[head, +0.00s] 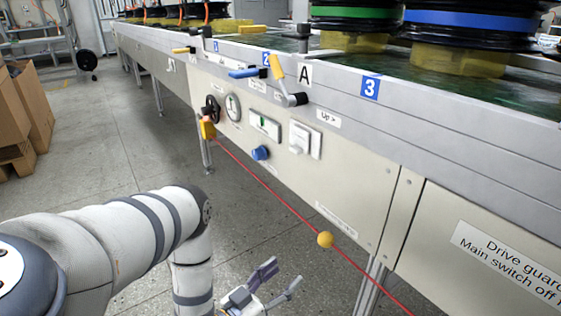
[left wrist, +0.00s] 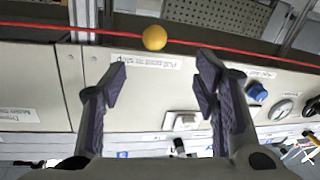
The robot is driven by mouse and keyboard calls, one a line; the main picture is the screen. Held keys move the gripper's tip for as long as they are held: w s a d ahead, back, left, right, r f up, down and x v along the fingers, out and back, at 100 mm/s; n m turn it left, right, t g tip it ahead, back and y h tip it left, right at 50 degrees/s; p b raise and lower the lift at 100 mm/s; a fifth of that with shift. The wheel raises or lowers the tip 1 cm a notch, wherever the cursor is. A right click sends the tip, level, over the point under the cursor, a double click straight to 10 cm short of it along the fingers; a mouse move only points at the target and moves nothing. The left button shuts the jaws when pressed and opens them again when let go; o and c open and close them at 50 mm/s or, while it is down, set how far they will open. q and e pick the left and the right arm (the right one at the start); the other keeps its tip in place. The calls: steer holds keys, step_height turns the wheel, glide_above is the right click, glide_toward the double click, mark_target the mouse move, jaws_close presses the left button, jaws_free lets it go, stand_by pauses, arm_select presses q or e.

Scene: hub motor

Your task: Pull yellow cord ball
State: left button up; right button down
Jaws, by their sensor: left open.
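The yellow cord ball (head: 325,239) sits on a red cord (head: 268,188) that runs slantwise along the front of the machine. In the left wrist view the ball (left wrist: 155,38) is beyond my fingertips, roughly centred between them, with the red cord (left wrist: 230,50) crossing the picture. My left gripper (head: 277,283) is open and empty, below and left of the ball in the head view, apart from it. It also shows in the left wrist view (left wrist: 158,80) with its fingers spread wide. My right gripper is not in view.
The machine's front panel (head: 360,205) stands behind the cord, with a blue knob (head: 261,153), switches and a gauge (head: 233,107). Cardboard boxes (head: 35,115) are at the left. Open floor (head: 120,130) lies between.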

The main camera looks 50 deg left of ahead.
arm_select(q)
steer(key=shift+s, duration=0.3)
steer(key=shift+d, duration=0.1)
